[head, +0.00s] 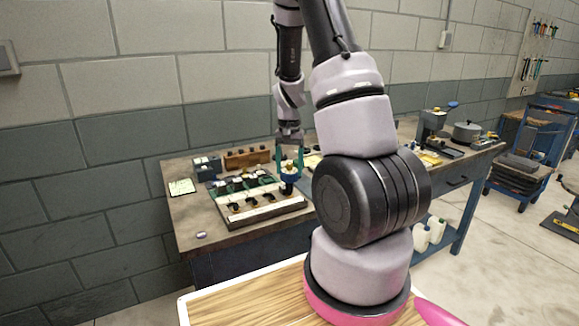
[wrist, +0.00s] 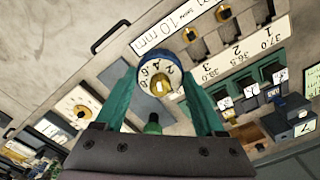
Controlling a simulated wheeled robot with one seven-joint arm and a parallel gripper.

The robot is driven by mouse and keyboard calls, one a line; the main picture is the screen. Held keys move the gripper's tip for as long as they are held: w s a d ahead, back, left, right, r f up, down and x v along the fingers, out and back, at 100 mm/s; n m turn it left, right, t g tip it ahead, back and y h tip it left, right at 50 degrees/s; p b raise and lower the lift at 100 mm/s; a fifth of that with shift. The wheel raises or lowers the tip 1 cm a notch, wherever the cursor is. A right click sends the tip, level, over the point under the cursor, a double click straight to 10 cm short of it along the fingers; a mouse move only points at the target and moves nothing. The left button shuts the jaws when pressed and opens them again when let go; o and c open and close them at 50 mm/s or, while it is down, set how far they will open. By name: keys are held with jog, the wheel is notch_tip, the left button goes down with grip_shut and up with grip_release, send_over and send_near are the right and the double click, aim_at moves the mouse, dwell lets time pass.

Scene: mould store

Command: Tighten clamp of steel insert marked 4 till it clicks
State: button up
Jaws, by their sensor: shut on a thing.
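My gripper (wrist: 160,84) has its two green fingers closed around a blue-rimmed tool (wrist: 143,68) with a white numbered dial and a yellow centre. In the head view my gripper (head: 290,158) holds this blue tool (head: 290,186) upright over the right end of the insert rack. The rack (head: 266,214) has a pale labelled front strip and several small dark and green parts. In the wrist view its strip (wrist: 215,62) shows numbers such as 2 and 3. Dark blocks with white tags (wrist: 223,103) stand beside it. I cannot tell which insert is marked 4, nor see its clamp clearly.
The rack stands on a brown workbench (head: 190,232). A wooden block with holes (head: 247,159) and a dark blue box (head: 207,167) stand behind it. A grey pot (head: 466,132) is at the bench's far right. The bench's front left is mostly clear.

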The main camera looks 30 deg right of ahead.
jog(key=shift+f, duration=0.65)
jog(key=o, duration=0.8)
jog(key=c, duration=0.9)
jog(key=m, duration=0.2)
jog(key=shift+m, duration=2)
